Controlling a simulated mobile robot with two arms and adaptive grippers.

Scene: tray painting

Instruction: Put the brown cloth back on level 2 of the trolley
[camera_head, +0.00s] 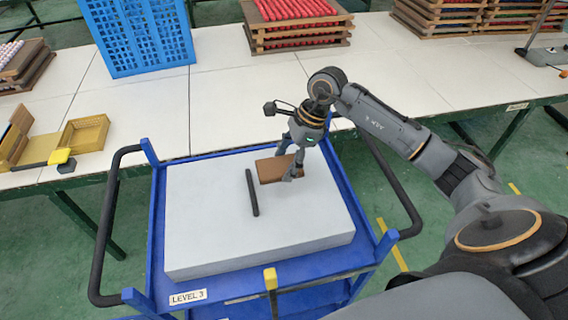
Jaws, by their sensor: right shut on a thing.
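The brown cloth (270,171) is a small flat brown piece over the right-middle part of the pale grey slab on top of the blue trolley (158,235). My right gripper (289,165) comes down from the far side with its fingers at the cloth's right part and is shut on it. I cannot tell whether the cloth touches the slab or is just above it. The top tier carries a "LEVEL 3" label (188,297). Level 2 is hidden below the top tier. My left gripper is not in view.
A black bar (252,192) lies on the pale slab (205,220) just left of the cloth. Black handles (107,225) flank the trolley. Behind it, a white table (235,95) holds a blue crate (140,38), stacked wooden trays (295,38) and yellow boxes (85,135).

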